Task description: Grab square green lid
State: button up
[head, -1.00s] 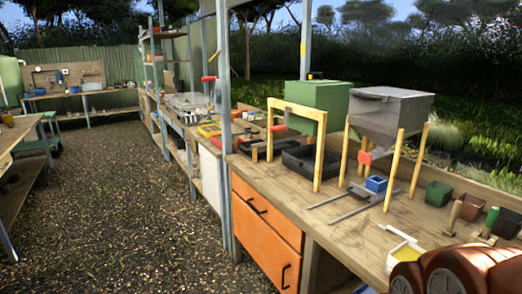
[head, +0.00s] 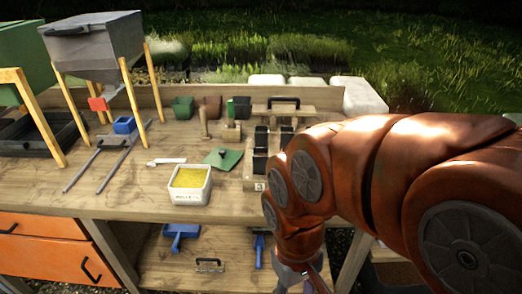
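The square green lid (head: 223,158) lies flat on the wooden workbench in the head view, with a small dark knob on top. It is just behind a white tub (head: 191,196) filled with something yellow. My orange arm comes in from the right and bends down in front of the bench. Only a grey part of my gripper (head: 302,277) shows at the bottom edge, in front of and below the bench top, well apart from the lid. Its fingers are not visible, so its opening cannot be told.
Black pots in a wooden holder (head: 249,184) stand right of the lid. A wooden dibber (head: 204,124) and green pots (head: 183,108) are behind it. A grey hopper on wooden legs (head: 96,42) stands left. Blue scoops (head: 181,235) lie on the lower shelf.

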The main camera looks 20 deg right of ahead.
aim_at(223, 158)
jog(key=u, duration=2.1)
jog(key=i, duration=1.75)
jog(key=z, duration=2.8)
